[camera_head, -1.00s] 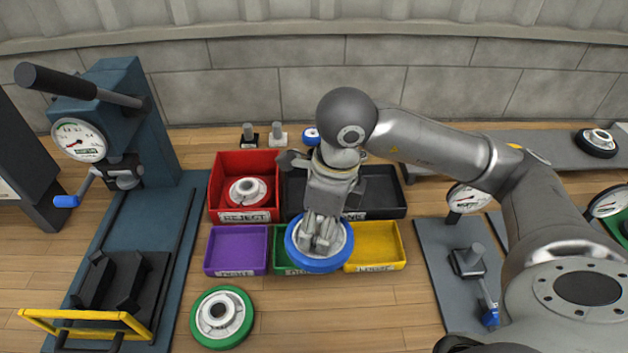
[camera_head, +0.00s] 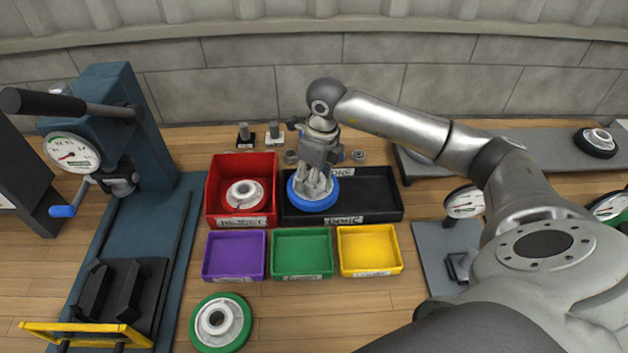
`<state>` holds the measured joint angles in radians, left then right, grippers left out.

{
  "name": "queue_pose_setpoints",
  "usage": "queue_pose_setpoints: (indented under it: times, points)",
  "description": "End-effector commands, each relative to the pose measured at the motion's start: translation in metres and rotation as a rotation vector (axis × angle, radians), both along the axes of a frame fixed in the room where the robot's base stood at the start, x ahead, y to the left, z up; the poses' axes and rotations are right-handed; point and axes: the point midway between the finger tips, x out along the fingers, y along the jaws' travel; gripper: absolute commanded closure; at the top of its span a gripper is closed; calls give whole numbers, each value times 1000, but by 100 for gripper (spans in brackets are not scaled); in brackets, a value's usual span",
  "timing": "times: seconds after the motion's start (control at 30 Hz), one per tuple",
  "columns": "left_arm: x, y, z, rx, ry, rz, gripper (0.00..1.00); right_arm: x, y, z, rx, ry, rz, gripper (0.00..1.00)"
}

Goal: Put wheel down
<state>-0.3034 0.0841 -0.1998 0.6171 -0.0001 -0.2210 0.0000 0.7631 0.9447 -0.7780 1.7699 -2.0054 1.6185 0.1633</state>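A wheel with a blue rim and pale hub (camera_head: 313,204) is at the left part of the black bin (camera_head: 375,212). My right gripper (camera_head: 314,184) comes down over its hub with the fingers at the hub. The fingers appear shut on the hub, and the wheel lies roughly level. I cannot tell whether the wheel touches the bin floor. The rest of the black bin looks empty, and its label reads "DONE". My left gripper is not in view.
A red reject bin (camera_head: 213,190) holding a white wheel stands directly left. Empty purple (camera_head: 234,254), green (camera_head: 302,252) and yellow (camera_head: 369,249) trays sit in front. A green-rimmed wheel (camera_head: 220,322) lies on the table, beside a blue press (camera_head: 130,130).

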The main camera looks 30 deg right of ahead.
Motion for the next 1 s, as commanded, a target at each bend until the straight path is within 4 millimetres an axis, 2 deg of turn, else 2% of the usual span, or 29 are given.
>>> queue_pose_setpoints:
  times: [0.1,0.33,0.43,0.6,0.97,1.0]
  points:
    - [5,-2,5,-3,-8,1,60,10,-6,-11,1,-3,-2,85]
    - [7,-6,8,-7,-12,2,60,19,-13,-25,0,-2,-1,85]
    - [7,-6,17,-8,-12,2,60,18,-12,-38,0,1,0,85]
    - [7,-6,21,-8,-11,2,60,19,-12,-55,0,-3,1,85]
    - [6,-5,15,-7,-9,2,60,19,-12,-61,0,-5,1,85]
    - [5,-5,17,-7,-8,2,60,19,-13,-59,-1,-3,1,43]
